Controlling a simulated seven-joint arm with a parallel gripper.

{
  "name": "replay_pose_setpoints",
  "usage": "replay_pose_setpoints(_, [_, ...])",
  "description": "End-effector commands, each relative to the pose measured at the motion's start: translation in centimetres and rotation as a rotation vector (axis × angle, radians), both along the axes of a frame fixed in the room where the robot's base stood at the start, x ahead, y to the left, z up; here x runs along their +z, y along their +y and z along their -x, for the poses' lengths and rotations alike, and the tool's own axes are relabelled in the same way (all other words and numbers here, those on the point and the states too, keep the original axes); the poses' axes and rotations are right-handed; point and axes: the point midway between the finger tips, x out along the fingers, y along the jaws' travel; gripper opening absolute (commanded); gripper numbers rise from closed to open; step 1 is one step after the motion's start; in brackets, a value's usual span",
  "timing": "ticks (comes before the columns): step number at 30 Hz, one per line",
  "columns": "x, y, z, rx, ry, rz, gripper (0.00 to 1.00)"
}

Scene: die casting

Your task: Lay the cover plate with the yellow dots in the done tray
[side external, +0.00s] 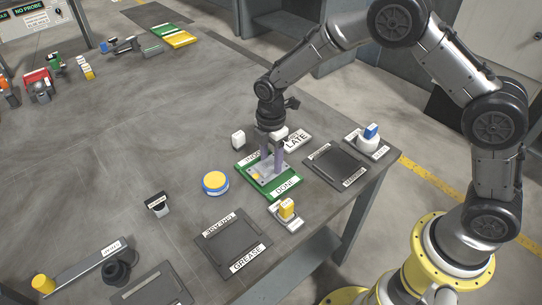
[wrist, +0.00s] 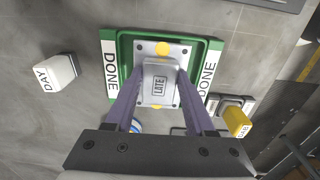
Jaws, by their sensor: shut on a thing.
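The cover plate (side external: 259,172) is a grey plate with yellow dots. In the wrist view the plate (wrist: 147,48) shows a dot near its far edge, another near its close edge, and a raised block marked LATE (wrist: 158,82). My gripper (side external: 272,166) points down over the plate, its purple fingers on either side of that block; the gripper (wrist: 158,90) is shut on it. The plate lies within the rim of the green done tray (side external: 292,185), which also shows in the wrist view (wrist: 125,60). Whether it rests fully on the tray floor I cannot tell.
A blue-and-yellow round tin (side external: 215,183) stands left of the tray, and a yellow-topped block (side external: 286,209) in front. A white block (side external: 238,139) and a white sign (side external: 297,140) are behind. Dark trays (side external: 232,243) and (side external: 337,165) lie nearby. The table's middle left is clear.

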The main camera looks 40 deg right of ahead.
Motion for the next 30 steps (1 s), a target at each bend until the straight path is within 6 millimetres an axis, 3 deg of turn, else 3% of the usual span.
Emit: replay_pose_setpoints(30, [-0.47,0.03,-0.14,0.000,-0.004,-0.001,0.00])
